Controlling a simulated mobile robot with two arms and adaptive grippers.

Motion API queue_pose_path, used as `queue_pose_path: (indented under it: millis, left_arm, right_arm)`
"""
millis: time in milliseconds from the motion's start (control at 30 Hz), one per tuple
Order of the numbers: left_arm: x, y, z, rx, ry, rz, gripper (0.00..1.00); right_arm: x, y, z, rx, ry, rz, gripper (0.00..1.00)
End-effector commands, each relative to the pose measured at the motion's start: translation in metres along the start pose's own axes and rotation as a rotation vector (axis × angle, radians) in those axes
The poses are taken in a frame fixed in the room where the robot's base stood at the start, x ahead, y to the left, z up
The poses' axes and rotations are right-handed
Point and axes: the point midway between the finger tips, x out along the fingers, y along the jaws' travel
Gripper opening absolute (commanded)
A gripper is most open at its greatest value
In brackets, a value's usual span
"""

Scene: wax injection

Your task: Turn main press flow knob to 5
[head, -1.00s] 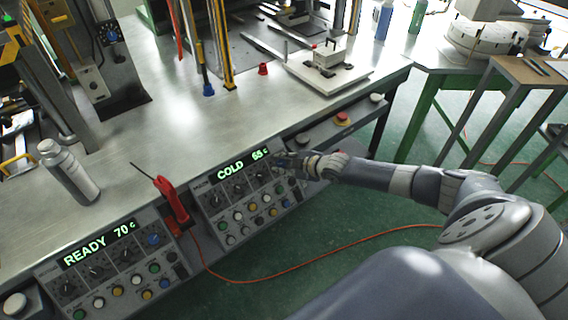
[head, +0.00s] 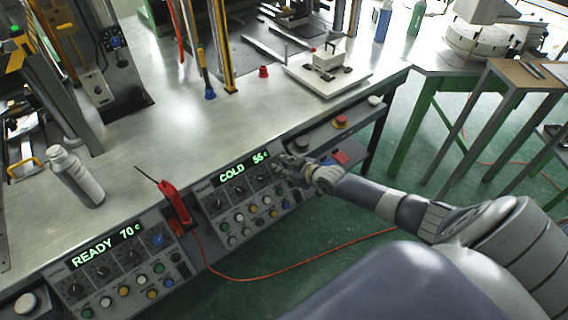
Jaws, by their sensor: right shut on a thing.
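The right control panel (head: 230,232) is set in the front of the bench. Its green display (head: 245,168) reads COLD and a value that looks like 55 C. Dark knobs, one of them a dial (head: 215,206), sit in a row below it, above coloured buttons. My right gripper (head: 284,165) is shut at the right end of this row, on a knob that its fingers mostly hide. The knob's pointer and scale numbers cannot be read. My left gripper is out of view.
A second panel (head: 122,274) at the left reads READY 70 C. A red-handled tool (head: 174,203) stands between the panels, with an orange cable on the floor. A red button (head: 340,121) is right of my gripper. A grey bottle (head: 76,176) stands on the bench.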

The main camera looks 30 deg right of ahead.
Motion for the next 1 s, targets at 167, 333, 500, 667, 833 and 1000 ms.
queue_pose_path:
  millis: [167,333,500,667,833,1000]
  left_arm:
    - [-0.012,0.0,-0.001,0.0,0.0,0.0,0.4]
    - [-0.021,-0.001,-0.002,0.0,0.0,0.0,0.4]
    - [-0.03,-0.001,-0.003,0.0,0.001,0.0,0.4]
    - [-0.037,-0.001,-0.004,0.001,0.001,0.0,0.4]
    - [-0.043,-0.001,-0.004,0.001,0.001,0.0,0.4]
    - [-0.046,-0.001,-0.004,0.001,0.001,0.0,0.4]
  right_arm:
    - [-0.001,-0.001,-0.002,0.169,-0.001,0.027,0.01]
    - [-0.001,-0.001,-0.001,0.33,-0.002,0.052,0.01]
    - [-0.001,-0.001,-0.001,0.484,-0.003,0.078,0.01]
    - [-0.001,-0.001,-0.001,0.613,-0.002,0.099,0.01]
    - [-0.001,0.0,-0.001,0.722,-0.002,0.117,0.01]
    - [-0.001,0.0,0.0,0.797,-0.003,0.129,0.01]
